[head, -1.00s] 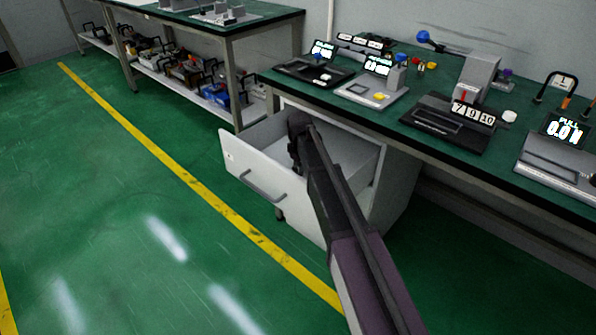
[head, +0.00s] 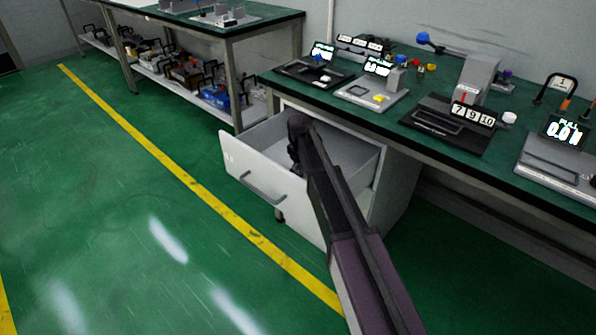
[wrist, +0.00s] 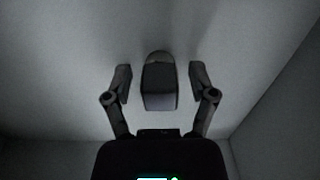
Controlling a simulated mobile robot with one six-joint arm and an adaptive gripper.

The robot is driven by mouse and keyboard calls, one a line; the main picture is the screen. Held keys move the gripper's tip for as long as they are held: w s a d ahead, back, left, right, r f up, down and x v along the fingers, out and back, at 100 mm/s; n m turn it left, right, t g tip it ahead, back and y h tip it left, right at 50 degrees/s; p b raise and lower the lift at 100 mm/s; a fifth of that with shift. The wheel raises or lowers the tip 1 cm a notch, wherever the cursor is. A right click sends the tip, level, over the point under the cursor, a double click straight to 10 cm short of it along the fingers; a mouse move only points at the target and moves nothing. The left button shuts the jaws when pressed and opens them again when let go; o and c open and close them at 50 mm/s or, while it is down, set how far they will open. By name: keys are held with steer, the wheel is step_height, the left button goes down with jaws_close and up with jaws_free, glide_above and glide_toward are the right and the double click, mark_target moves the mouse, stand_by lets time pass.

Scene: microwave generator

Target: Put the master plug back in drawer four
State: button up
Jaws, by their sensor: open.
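The white drawer (head: 262,182) under the bench is pulled out, and my gripper (head: 296,163) reaches down into it. In the wrist view my gripper (wrist: 159,85) is open. A dark, block-like object with a rounded top, likely the master plug (wrist: 159,86), stands between its fingers with a gap on each side. It is over the pale drawer floor (wrist: 60,90); the dim light hides whether it touches the floor. The plug is hidden by my arm in the head view. No drawer number is readable.
The green bench top (head: 410,105) stands above and behind the drawer, carrying several devices, including a counter reading 7 9 10 (head: 472,115). A drawer wall (wrist: 265,100) is close on the right in the wrist view. Open floor lies left.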

mark_target(300, 166)
steer(key=shift+r+p, duration=5.9)
steer(key=shift+r, duration=0.15)
steer(key=shift+s, duration=0.1)
steer(key=s+d+m, duration=1)
steer(key=s+d, duration=1.2)
steer(key=s, duration=0.4)
steer(key=shift+d, duration=0.25)
